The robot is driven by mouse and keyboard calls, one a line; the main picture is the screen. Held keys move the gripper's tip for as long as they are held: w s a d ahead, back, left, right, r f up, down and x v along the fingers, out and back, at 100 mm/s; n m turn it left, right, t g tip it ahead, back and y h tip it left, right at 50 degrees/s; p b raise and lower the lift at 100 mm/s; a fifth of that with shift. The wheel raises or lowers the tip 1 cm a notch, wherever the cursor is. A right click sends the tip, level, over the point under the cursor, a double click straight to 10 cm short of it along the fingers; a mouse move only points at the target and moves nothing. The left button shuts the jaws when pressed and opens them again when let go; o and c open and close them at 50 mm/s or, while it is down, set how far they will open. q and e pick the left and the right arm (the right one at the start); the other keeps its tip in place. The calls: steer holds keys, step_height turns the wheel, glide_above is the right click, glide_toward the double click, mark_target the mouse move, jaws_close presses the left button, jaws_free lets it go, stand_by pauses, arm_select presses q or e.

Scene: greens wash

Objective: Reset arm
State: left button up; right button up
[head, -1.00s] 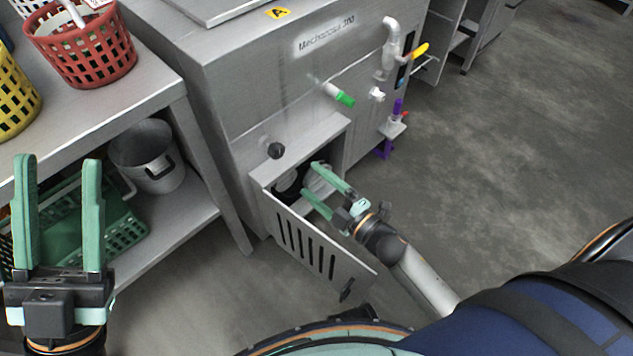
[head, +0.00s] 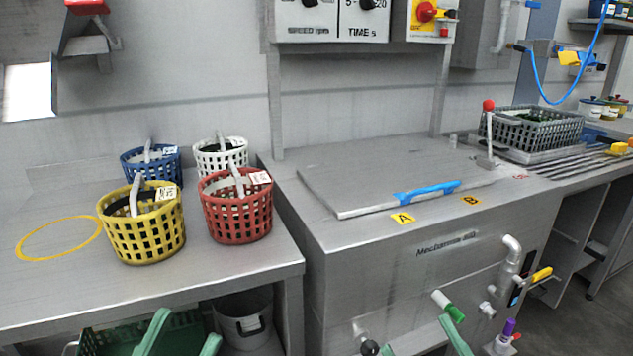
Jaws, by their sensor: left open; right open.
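My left gripper (head: 180,338) shows at the bottom edge of the head view, left of the middle. Its two green fingers are apart with nothing seen between them. The rest of my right gripper and both arms are out of view below. Whether the machine's low slotted door is open cannot be seen now.
Yellow (head: 142,238), red (head: 236,218), blue (head: 152,166) and white (head: 220,155) baskets stand on the left table (head: 60,290). Below are a green crate (head: 110,340) and a metal pot (head: 245,325). A grey crate (head: 540,133) stands at the right. Valves and pipes (head: 510,262) stick out from the machine's front.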

steer(key=s+r+m+t+y+p, duration=0.1)
steer(key=s+r+m+y, duration=0.1)
steer(key=s+r, duration=0.45)
arm_select(q)
steer(key=w+a+f+n+g+y+p, duration=0.4)
steer(key=w+f+n+y+p, duration=0.5)
steer(key=p, duration=0.7)
arm_select(e)
steer(key=w+d+f+m+g+h, duration=0.3)
steer(key=w+f+m+g+h, duration=0.2)
steer(key=w+f+m+h, duration=0.35)
arm_select(q)
steer(key=s+f+n+g+y+p, duration=0.1)
steer(key=s+f+g+y+p, duration=0.3)
steer(key=s+f+g+p, duration=0.4)
steer(key=s+f+p, duration=0.1)
steer(key=s+p, duration=0.2)
steer(key=p, duration=0.1)
steer(key=shift+a+g, duration=0.15)
steer(key=shift+g, duration=0.15)
arm_select(e)
steer(key=s+d+f+m+g+h, duration=0.1)
steer(key=s+f+g+h, duration=0.3)
steer(key=s+f+g, duration=0.3)
step_height(320, 180, down, 2)
steer(key=shift+s+d+f+g, duration=0.15)
steer(key=shift+s+g, duration=0.25)
steer(key=shift+s, duration=0.6)
arm_select(q)
steer(key=shift+f, duration=0.1)
